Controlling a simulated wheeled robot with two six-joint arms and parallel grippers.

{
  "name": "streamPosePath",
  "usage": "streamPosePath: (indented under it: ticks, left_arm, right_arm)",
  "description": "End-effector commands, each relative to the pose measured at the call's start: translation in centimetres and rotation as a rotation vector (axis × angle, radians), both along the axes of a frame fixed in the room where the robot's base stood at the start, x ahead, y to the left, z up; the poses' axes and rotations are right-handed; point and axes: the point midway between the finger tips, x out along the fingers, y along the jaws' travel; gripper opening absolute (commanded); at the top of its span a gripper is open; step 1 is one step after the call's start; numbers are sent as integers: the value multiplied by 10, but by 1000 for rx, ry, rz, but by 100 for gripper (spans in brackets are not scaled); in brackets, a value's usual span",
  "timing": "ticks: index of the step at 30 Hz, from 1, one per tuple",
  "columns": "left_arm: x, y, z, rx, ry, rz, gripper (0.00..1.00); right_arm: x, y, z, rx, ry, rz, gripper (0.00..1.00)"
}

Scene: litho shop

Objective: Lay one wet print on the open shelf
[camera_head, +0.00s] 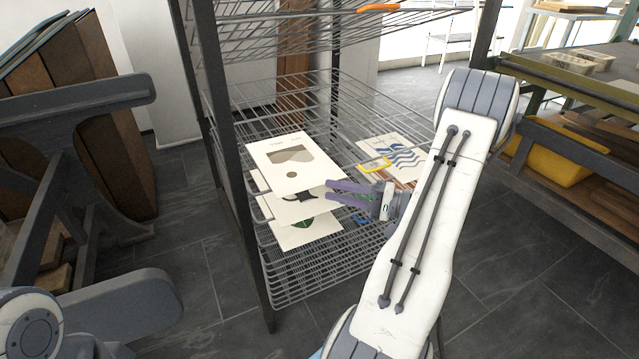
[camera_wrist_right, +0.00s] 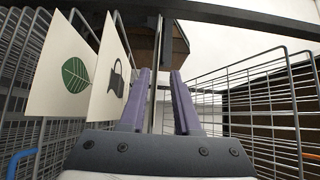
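A wire drying rack (camera_head: 300,285) stands in the middle of the head view. At its left, a white print with a tan landscape (camera_head: 290,160) lies above a print with a dark shape (camera_head: 302,205) and a print with a green leaf (camera_head: 305,232). My right gripper (camera_head: 333,191) has its purple fingers apart at the right edge of the landscape print. The right wrist view shows the dark-shape print (camera_wrist_right: 112,85) and the leaf print (camera_wrist_right: 65,75) left of the fingers (camera_wrist_right: 161,75). A thin strip shows between them; I cannot tell whether it is the landscape print. My left gripper is out of view.
A blue wave print (camera_head: 398,155) lies on the rack's right side near a yellow clip (camera_head: 375,165). An orange clip (camera_head: 378,8) is on an upper wire shelf. A dark post (camera_head: 225,150) rises at the rack's left. A bench with a yellow bin (camera_head: 548,155) stands right.

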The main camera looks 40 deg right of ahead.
Motion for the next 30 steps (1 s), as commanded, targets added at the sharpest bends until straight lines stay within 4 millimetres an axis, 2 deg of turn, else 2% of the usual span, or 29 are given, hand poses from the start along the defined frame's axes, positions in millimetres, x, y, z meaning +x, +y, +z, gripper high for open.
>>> streamPosePath:
  ticks: [3,9,14,20,23,25,26,27,29,30]
  left_arm:
    - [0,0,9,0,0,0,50]
    - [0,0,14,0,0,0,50]
    - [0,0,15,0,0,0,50]
    - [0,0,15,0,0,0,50]
    - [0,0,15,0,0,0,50]
    - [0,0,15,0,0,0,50]
    - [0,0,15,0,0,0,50]
    - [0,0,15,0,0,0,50]
    - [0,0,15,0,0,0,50]
    - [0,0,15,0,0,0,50]
  right_arm:
    - [-23,-15,2,1,-1,-5,31]
    - [-47,-29,1,1,0,-3,31]
    - [-54,-33,0,1,0,-1,31]
    - [-52,-30,1,1,6,13,31]
    - [-39,-6,4,-5,50,103,31]
    - [-25,26,8,-16,114,222,31]
    - [-19,44,9,-25,149,286,31]
    - [-13,70,12,-44,204,377,31]
    - [-8,112,14,-86,294,518,31]
    - [-9,139,15,-123,353,609,31]
